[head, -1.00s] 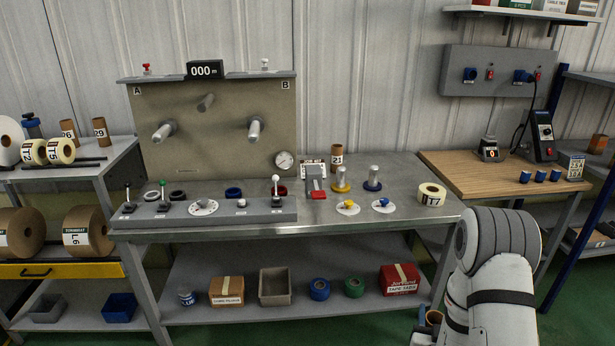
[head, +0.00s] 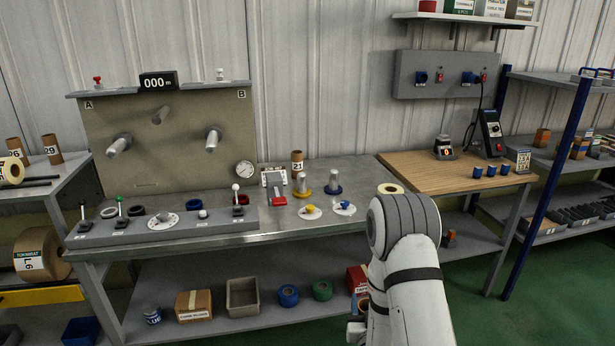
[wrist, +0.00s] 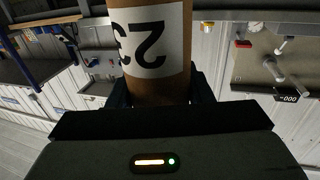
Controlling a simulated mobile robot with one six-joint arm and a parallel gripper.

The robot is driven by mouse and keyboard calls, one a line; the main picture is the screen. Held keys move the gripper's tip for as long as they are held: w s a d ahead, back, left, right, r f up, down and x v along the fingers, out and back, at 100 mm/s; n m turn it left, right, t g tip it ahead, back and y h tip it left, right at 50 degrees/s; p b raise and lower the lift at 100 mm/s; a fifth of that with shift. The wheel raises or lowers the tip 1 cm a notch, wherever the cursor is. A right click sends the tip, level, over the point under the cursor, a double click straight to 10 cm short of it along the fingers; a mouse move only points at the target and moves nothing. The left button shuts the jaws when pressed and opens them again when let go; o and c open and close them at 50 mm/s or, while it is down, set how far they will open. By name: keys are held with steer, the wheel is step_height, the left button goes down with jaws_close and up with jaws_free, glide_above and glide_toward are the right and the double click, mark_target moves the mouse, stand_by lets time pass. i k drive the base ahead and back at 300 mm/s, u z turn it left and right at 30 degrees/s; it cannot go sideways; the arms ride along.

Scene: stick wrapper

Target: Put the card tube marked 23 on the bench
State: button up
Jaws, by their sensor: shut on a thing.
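My gripper (wrist: 160,92) is shut on a brown card tube (wrist: 158,88) in the wrist view. The tube has a white label with a black 23, which appears upside down there. Its far end runs out of the top of the picture. In the head view my arm hides most of my gripper, low at the right of centre. The steel bench (head: 345,168) stands in the middle of the head view, left of my arm and behind it. A second bench with a wooden top (head: 430,170) is to its right.
A card tube marked 21 (head: 297,161) stands at the back of the steel bench. A grey panel with pegs (head: 170,135), two small upright spindles and a control strip take up its left and middle. A tape roll (head: 391,188) is partly behind my arm. Bare steel shows near the back right.

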mark_target(320, 175)
steer(key=u, duration=0.05)
steer(key=i, duration=0.95)
steer(key=z, duration=0.1)
